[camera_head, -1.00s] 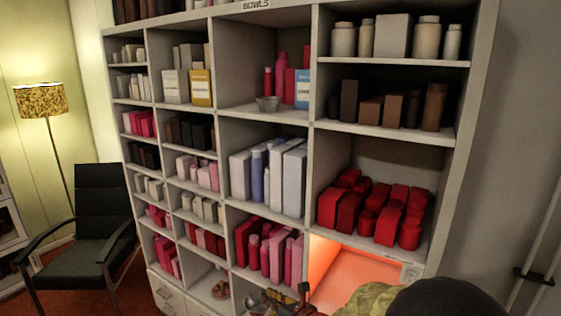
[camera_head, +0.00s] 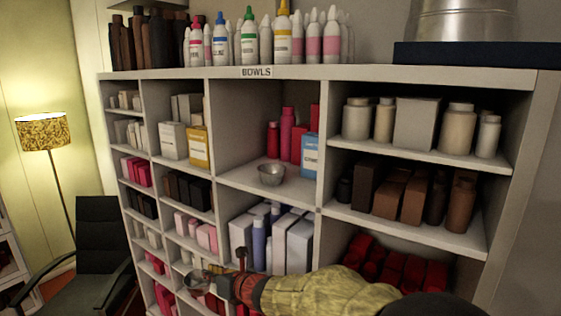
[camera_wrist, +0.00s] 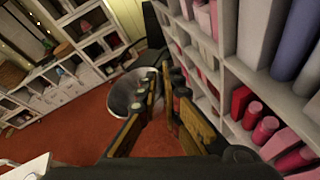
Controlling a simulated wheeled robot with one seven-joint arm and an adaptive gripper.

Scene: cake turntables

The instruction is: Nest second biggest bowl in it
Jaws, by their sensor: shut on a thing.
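A small silver metal bowl (camera_head: 271,174) stands upright on the shelf of the compartment below the BOWLS label (camera_head: 256,72). My gripper (camera_head: 215,284) is shut on another metal bowl (camera_head: 197,283), low in front of the shelving. This held bowl (camera_wrist: 122,97) also shows in the wrist view, tilted, with its rim by the fingers (camera_wrist: 157,92). The held bowl is below and to the left of the shelf bowl in the head view, well apart from it.
Red bottles (camera_head: 288,135) and a blue-and-white container (camera_head: 310,155) stand behind and right of the shelf bowl. A dark armchair (camera_head: 103,245) and a lamp (camera_head: 43,132) stand at left. The shelf bowl's left side is clear.

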